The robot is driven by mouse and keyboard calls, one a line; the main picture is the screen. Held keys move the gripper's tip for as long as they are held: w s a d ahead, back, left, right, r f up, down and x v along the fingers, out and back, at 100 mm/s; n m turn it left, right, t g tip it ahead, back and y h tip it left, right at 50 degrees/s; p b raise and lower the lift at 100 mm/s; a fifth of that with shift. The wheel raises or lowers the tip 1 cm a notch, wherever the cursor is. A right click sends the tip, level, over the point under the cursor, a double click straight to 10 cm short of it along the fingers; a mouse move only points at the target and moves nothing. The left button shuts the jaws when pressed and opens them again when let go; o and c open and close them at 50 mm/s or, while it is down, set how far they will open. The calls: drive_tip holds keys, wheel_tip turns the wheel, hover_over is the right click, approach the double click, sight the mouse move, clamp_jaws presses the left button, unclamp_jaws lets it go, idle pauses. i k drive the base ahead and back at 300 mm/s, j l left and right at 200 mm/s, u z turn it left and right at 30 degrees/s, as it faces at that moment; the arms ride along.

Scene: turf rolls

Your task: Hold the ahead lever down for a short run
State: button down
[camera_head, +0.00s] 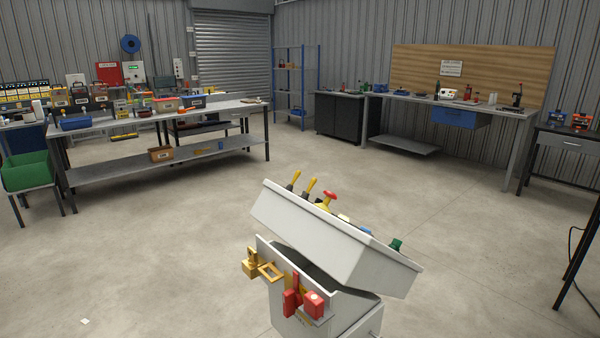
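A pale grey control console (320,237) with a sloping top stands in the front middle, seen from its back. Two levers rise at its left end: one with a yellow handle (294,178) and one beside it with a yellow handle (310,184). Labels are hidden, so I cannot tell which is the ahead lever. A red mushroom button (330,196) on a yellow base stands right of the levers. A green knob (395,244) is at the right end. The console's working face is mostly hidden. My gripper is not in view.
Yellow and red lock-like pieces (313,303) hang on the console's pedestal. A long workbench (165,160) with bins stands at the left, a green crate (27,171) at its end. Another bench (450,100) stands at the back right. The concrete floor around the console is mostly clear.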

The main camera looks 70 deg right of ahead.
sight(290, 186)
drive_tip(key=i+l+z, duration=0.25)
drive_tip(key=i+z, duration=0.15)
drive_tip(key=i, duration=0.15)
drive_tip(key=i+z, duration=0.4)
drive_tip(key=i, duration=0.15)
drive_tip(key=i+z, duration=0.4)
drive_tip(key=i, duration=0.15)
drive_tip(key=i+l+z, duration=0.1)
drive_tip(key=i+z, duration=0.75)
drive_tip(key=i+j+z, duration=0.1)
drive_tip(key=i+z, duration=0.2)
drive_tip(key=z, duration=0.15)
drive_tip(key=i+j+z, duration=0.4)
drive_tip(key=i+z, duration=0.3)
